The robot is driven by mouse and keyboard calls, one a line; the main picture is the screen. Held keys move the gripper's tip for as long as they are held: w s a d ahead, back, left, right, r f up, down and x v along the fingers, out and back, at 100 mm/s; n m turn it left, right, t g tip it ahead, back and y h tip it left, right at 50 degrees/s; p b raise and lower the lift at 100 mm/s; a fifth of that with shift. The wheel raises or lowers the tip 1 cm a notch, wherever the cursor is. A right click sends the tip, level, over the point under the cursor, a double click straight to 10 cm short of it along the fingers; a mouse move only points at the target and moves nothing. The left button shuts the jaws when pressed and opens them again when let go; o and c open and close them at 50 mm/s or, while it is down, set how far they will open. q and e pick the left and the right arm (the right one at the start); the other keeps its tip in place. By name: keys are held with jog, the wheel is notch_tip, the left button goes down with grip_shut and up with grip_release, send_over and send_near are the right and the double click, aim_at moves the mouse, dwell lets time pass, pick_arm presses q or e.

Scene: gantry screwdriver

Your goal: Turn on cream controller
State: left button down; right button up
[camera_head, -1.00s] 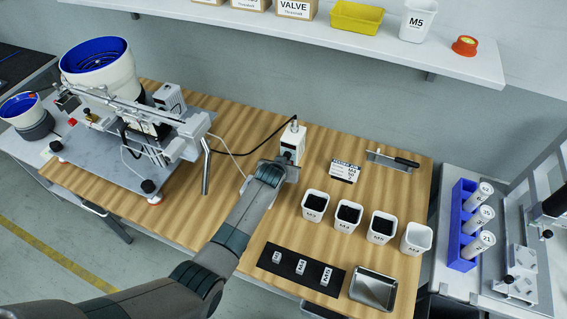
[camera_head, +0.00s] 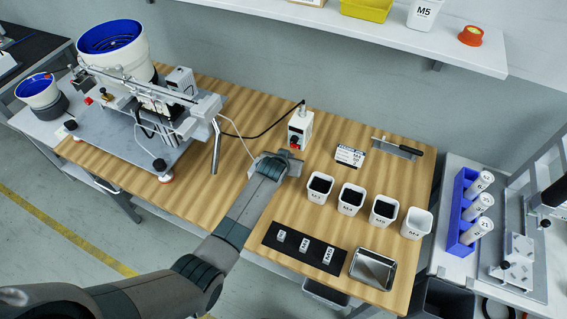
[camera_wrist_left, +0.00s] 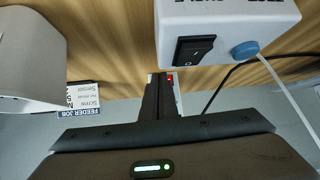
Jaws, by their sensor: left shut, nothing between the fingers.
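The cream controller (camera_head: 300,128) is a small upright box at the back middle of the wooden table, with a red and dark control on its front. In the left wrist view the controller (camera_wrist_left: 225,22) fills the top right, showing a black rocker switch (camera_wrist_left: 194,50) and a blue knob (camera_wrist_left: 245,50). My left gripper (camera_head: 291,163) is in front of the controller, on the near side. Its fingers (camera_wrist_left: 158,80) are closed together and empty, below the rocker switch in the wrist view and seemingly apart from it. Whether the switch is on is unclear. My right gripper is out of view.
Several white bins (camera_head: 351,198) stand to the right of my left arm. A black strip with labelled blocks (camera_head: 304,247) and a metal tray (camera_head: 372,269) lie nearer. The feeder machine (camera_head: 130,130) is at left. A dark cable (camera_head: 265,130) runs to the controller.

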pick_arm(q)
jog(key=shift+s+a+r, duration=0.15)
jog(key=shift+s+r, duration=0.05)
jog(key=shift+s, duration=0.05)
jog(key=b+v, duration=0.1)
jog(key=v, duration=0.7)
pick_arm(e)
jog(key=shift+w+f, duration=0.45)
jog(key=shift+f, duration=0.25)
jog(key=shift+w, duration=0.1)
